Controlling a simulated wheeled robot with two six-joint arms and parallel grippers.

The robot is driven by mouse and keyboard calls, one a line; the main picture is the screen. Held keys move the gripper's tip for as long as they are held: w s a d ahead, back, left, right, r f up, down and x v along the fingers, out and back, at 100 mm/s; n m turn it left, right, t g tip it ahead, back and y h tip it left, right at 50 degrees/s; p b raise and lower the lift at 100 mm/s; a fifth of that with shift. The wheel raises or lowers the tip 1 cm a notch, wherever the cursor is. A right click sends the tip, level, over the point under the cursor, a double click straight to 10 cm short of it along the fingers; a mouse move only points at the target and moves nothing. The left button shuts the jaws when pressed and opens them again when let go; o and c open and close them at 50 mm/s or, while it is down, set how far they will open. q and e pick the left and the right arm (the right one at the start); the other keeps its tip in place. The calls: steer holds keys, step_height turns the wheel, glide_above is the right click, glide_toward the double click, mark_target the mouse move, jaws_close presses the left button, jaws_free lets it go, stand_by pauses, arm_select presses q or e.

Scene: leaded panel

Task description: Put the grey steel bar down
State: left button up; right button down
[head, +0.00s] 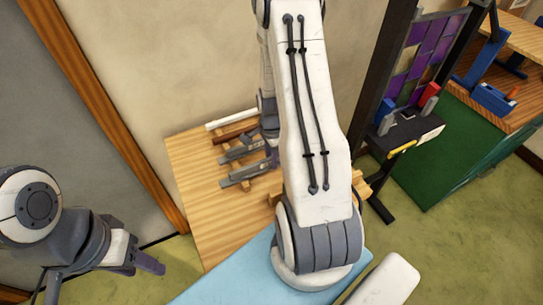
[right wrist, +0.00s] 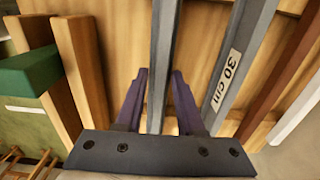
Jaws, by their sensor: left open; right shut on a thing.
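The grey steel bar (head: 236,180) is the front one of two grey bars in the head view, over the wooden table. My right gripper (head: 271,152) is shut on it, partly hidden behind my right arm. In the right wrist view the grey steel bar (right wrist: 163,70) runs between the purple fingers of my right gripper (right wrist: 160,85). I cannot tell whether it touches the wooden supports beneath. My left gripper (head: 146,264) is open and empty at the lower left, away from the table.
A second grey bar, labelled 30 cm (right wrist: 232,70), lies beside the held one. A brown bar (right wrist: 285,85) and a white bar (right wrist: 300,113) lie beyond it. The wooden table (head: 196,190) has bare room in front. A coloured glass panel (head: 425,50) stands at right.

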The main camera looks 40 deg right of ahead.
steer(key=shift+f, duration=0.15)
steer(key=shift+f, duration=0.15)
steer(key=c, duration=0.5)
jaws_free()
